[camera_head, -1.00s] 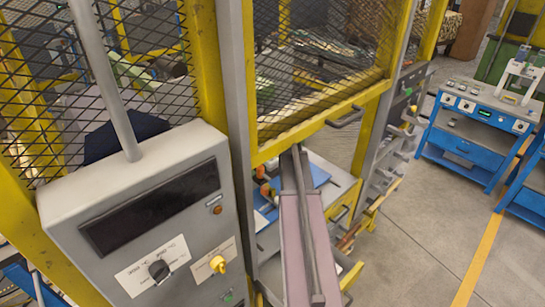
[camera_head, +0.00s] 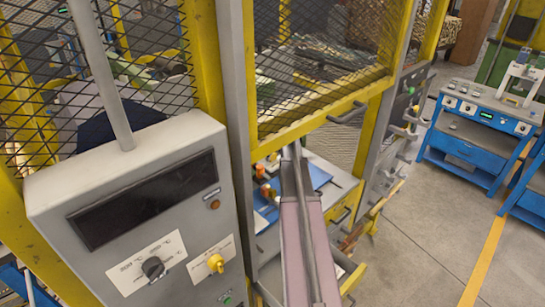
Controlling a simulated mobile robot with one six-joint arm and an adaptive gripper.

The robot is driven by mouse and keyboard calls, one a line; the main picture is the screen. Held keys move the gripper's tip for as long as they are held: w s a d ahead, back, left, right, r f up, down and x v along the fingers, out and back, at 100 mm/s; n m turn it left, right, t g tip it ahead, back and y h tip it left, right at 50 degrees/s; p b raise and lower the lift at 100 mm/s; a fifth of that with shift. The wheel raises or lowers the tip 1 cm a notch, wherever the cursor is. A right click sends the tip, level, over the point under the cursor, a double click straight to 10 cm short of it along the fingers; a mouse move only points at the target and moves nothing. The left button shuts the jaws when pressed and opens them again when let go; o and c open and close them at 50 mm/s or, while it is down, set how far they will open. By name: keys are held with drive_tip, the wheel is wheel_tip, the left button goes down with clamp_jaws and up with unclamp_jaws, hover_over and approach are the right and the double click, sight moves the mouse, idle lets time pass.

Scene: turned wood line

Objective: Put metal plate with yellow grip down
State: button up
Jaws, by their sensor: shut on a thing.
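I cannot make out the metal plate with yellow grip in the head view. My gripper cannot be made out either. A long pinkish bar with a grey rod along it (camera_head: 303,240) runs up the lower middle and covers part of the machine's bench. Behind it a flat blue panel (camera_head: 318,177) lies on the light bench top (camera_head: 345,184), with small orange and green parts (camera_head: 266,191) at its left.
A grey control box (camera_head: 140,210) with a dark display and knobs fills the lower left. Yellow-framed mesh guards (camera_head: 320,75) stand behind. A blue workbench (camera_head: 470,150) is at the right. The concrete floor (camera_head: 425,235) between is clear, with a yellow line (camera_head: 485,260).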

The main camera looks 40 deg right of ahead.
sight(277, 163)
drive_tip(key=o, duration=1.3)
drive_tip(key=shift+o, duration=0.2)
drive_tip(key=shift+r, duration=0.2)
drive_tip(key=p+v, duration=0.5)
drive_tip(key=shift+r, duration=0.15)
drive_tip(key=s, duration=1.2)
drive_tip(key=shift+d+f, duration=0.25)
drive_tip(key=shift+d, duration=0.15)
